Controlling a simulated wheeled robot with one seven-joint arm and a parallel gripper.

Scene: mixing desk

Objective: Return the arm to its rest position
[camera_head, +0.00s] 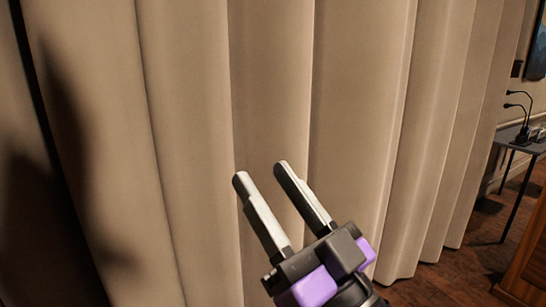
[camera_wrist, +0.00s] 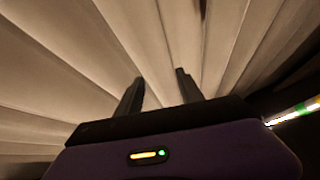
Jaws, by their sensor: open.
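My gripper (camera_head: 259,172) is raised in front of a beige curtain in the head view, at the lower middle, tilted toward the upper left. Its two fingers are apart, with nothing between them. The wrist view also shows my gripper (camera_wrist: 160,76), with both fingers spread and empty against the curtain folds. Whether the fingertips touch the curtain cannot be told.
The beige curtain (camera_head: 270,90) fills most of the head view and also the wrist view (camera_wrist: 100,60). At the far right are a small dark table (camera_head: 507,138) with black gooseneck devices (camera_head: 524,115), brown wooden floor (camera_head: 450,275) and a wooden furniture edge (camera_head: 530,262).

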